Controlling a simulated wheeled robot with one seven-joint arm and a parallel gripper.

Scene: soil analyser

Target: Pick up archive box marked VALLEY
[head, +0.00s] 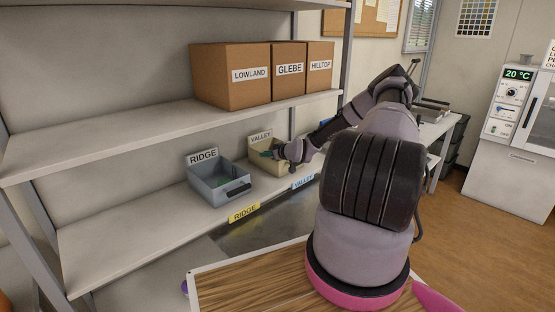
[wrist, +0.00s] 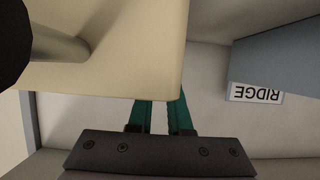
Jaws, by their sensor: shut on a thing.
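The cream archive box (head: 257,168) with the VALLEY label (head: 261,138) stands on the middle shelf, to the right of the grey RIDGE box. My gripper (head: 277,152) is at its right side in the head view and covers part of it. In the wrist view the cream box (wrist: 120,75) fills the upper left, close up. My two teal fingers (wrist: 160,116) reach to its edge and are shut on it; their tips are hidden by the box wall. The box looks upright and at shelf level; I cannot tell whether it is clear of the shelf.
The grey RIDGE box (head: 219,190) stands close on the left, also in the wrist view (wrist: 280,60). Brown cartons LOWLAND (head: 250,92), GLEBE (head: 290,85) and HILLTOP (head: 320,80) stand on the shelf above. Shelf tags RIDGE (head: 244,212) and VALLEY (head: 303,181) mark the front edge.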

